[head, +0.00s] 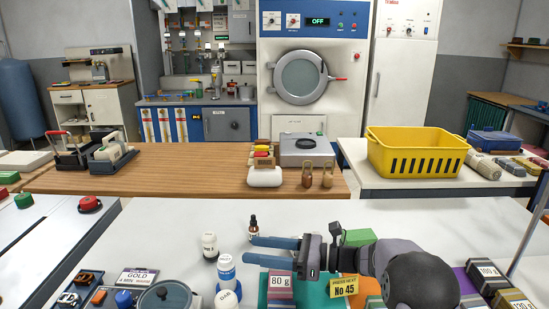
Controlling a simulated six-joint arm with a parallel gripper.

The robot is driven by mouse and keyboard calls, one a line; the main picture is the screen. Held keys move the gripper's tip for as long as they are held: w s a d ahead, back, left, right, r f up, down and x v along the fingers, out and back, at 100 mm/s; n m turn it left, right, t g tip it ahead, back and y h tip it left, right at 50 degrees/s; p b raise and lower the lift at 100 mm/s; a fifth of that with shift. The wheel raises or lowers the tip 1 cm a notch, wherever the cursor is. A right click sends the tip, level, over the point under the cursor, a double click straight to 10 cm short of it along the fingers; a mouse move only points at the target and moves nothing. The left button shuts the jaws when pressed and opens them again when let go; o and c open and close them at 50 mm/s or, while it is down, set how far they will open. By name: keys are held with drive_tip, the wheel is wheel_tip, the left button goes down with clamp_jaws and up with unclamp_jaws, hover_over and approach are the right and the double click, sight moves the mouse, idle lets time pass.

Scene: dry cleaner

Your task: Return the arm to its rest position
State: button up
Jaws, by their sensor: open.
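My gripper (272,251) is low over the white table (170,228) in front of me. Its two blue fingers point left and are spread apart, with nothing visible between them. A small dark dropper bottle (253,226) stands just beyond the fingertips. White bottles (210,246) stand to the left of the fingers. A box marked 80 g (281,286) is just below the gripper in the picture. My arm comes in from the lower right and hides part of the table.
A yellow sign reading No 45 (344,287) is close under my wrist. Dark boxes (487,272) and a thin upright pole (528,232) are at the right. A lidded pot (165,296) is at front left. A yellow basket (417,152) stands on a farther table. Bare white tabletop lies behind my arm.

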drive_tip(key=w+d+r+m+t+h+p, duration=0.65)
drive_tip(key=w+m+t+h, duration=0.2)
drive_tip(key=m, duration=0.75)
drive_tip(key=s+d+f+m+h+p, duration=0.1)
drive_tip(key=s+d+m+h+p, duration=0.15)
drive_tip(key=d+m, duration=0.3)
drive_tip(key=s+d+f+m+h+p, duration=0.1)
drive_tip(key=d+m+h, duration=0.3)
drive_tip(key=m, duration=0.3)
drive_tip(key=s+d+f+m+g+h+p, duration=0.1)
drive_tip(key=s+d+m+g+h+p, duration=0.15)
drive_tip(key=s+m, duration=0.35)
drive_tip(key=s+d+f+m+g+h+p, duration=0.1)
drive_tip(key=s+d+f+m+g+p, duration=0.15)
drive_tip(key=s+m, duration=0.35)
drive_tip(key=s+a+m+g+p, duration=0.1)
drive_tip(key=s+m+g, duration=0.2)
drive_tip(key=s, duration=0.7)
drive_tip(key=s+a+m+g+y+p, duration=0.1)
drive_tip(key=s+m+g, duration=0.3)
drive_tip(key=s, duration=0.7)
drive_tip(key=shift+a+m+p, duration=0.15)
drive_tip(key=shift+m+p, duration=0.25)
drive_tip(key=shift+m, duration=0.85)
